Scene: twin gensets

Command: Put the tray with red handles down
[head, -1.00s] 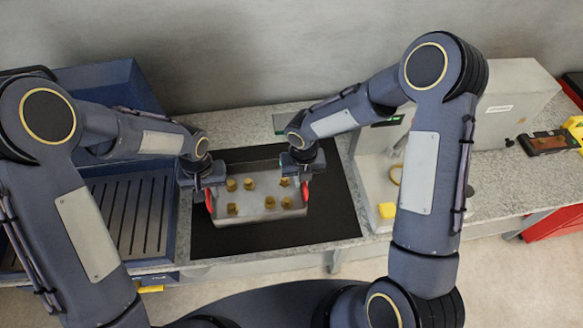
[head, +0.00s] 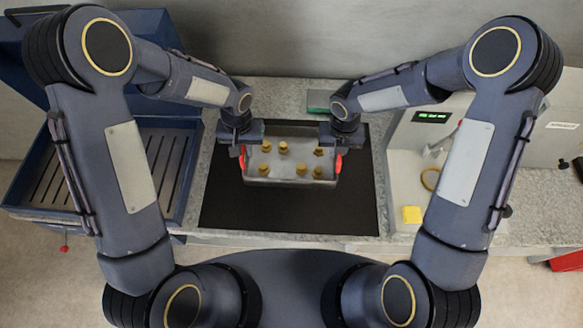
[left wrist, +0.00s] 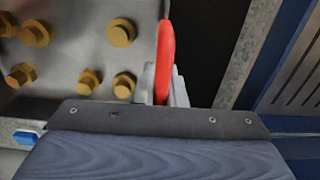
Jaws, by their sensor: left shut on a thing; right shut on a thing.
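The metal tray (head: 290,182) with red handles is over the black mat (head: 290,217) in the head view, with several brass-coloured fittings (head: 283,148) in it. My left gripper (head: 242,152) is shut on its left red handle, which shows upright between the fingers in the left wrist view (left wrist: 166,50). My right gripper (head: 338,155) is shut on the right red handle (head: 339,164). The tray looks level. I cannot tell whether its underside touches the mat or hangs just above it.
A blue slatted bin (head: 150,175) stands left of the mat. The mat is bare in front of the tray.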

